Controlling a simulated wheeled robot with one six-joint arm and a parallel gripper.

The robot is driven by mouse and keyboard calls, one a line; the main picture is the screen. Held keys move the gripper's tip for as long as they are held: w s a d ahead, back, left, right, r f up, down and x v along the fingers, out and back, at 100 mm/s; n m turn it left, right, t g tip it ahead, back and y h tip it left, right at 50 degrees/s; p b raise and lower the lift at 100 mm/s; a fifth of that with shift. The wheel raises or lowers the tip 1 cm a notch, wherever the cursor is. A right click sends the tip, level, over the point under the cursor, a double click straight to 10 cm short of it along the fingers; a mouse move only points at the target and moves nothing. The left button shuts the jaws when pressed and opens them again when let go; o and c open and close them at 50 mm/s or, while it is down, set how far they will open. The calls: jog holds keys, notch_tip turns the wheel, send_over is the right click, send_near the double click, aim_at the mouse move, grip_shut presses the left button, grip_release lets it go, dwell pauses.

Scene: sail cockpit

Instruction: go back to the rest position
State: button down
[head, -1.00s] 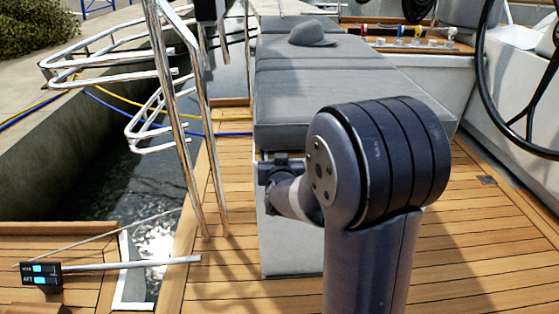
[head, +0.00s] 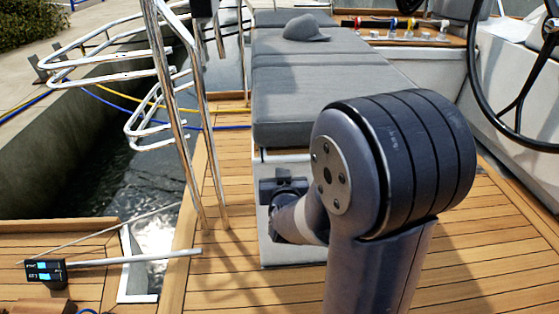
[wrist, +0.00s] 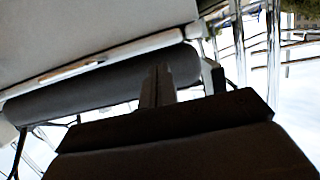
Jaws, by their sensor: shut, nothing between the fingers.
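My gripper (wrist: 158,85) is shut with nothing between its fingers, which lie together in the wrist view. In the head view my arm rises at the right of centre and bends away, with its wrist end in front of the white side of the cushioned bench. My fingertips are hard to make out in the head view. In the wrist view the picture is tilted, and the grey cushion (wrist: 110,92) lies behind the fingers.
The grey cushioned bench (head: 300,105) stands just beyond my arm, with a grey cap (head: 305,28) on it. Steel rails (head: 175,110) stand at the left beside water. A steering wheel (head: 480,100) is at the right. Bare teak deck (head: 480,260) lies at the lower right.

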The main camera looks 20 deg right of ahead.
jog(key=shift+s+a+f, duration=0.1)
jog(key=shift+s+f, duration=0.05)
jog(key=shift+s, duration=0.35)
jog(key=b, duration=0.1)
send_near(277, 148)
jog(key=w, duration=0.1)
jog(key=w+d+r, duration=0.1)
jog(key=w, duration=0.3)
jog(key=shift+w+d+r, duration=0.15)
jog(key=shift+w, duration=0.05)
jog(key=shift+s+f+b, duration=0.15)
jog(key=shift+f+b, duration=0.3)
jog(key=shift+f, duration=0.75)
